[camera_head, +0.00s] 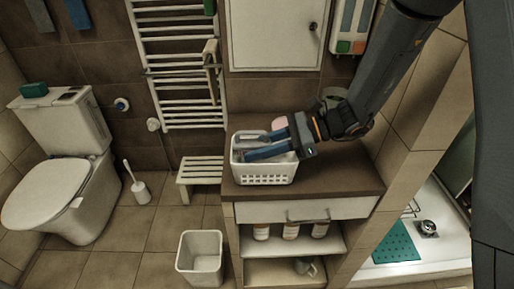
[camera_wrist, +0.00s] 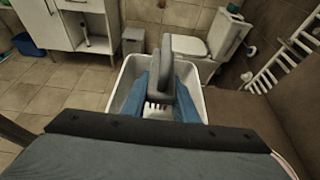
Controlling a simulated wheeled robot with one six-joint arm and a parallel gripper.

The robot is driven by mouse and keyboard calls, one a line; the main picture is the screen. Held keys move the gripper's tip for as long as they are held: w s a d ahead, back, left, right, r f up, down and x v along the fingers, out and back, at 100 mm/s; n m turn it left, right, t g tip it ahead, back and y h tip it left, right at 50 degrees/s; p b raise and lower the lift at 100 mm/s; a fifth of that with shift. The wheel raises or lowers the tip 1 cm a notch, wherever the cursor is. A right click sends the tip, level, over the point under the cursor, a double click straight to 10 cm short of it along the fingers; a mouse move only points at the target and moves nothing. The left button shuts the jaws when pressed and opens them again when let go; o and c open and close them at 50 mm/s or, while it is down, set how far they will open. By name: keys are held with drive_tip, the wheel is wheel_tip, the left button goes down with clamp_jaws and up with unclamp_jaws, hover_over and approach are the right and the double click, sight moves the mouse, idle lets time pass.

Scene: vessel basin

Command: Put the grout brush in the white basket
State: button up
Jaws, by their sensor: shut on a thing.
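The white basket (camera_head: 264,174) stands on the brown top of the cabinet; it also shows in the wrist view (camera_wrist: 118,88). My gripper (camera_head: 254,147) reaches in from the right, with its blue fingers over the basket's opening. In the wrist view my gripper (camera_wrist: 168,88) is shut on the grout brush (camera_wrist: 184,44), a grey piece with white bristles pointing down into the basket's outline. Whether the brush touches the basket's floor cannot be told. In the head view the fingers hide most of the brush.
A pink object (camera_head: 279,123) is behind the basket. The cabinet top (camera_head: 335,180) is clear to the basket's right. Bottles (camera_head: 291,231) stand on the shelf below. A towel rail (camera_head: 180,75) is on the wall behind, and a white bin (camera_head: 200,258) stands on the floor.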

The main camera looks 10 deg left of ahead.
drive_tip(key=shift+f, duration=0.1)
drive_tip(key=o, duration=1.1)
drive_tip(key=shift+o, duration=0.2)
drive_tip(key=b+v, duration=0.1)
drive_tip(key=v, duration=0.6)
drive_tip(key=shift+d+b, duration=0.25)
drive_tip(key=shift+b, duration=0.05)
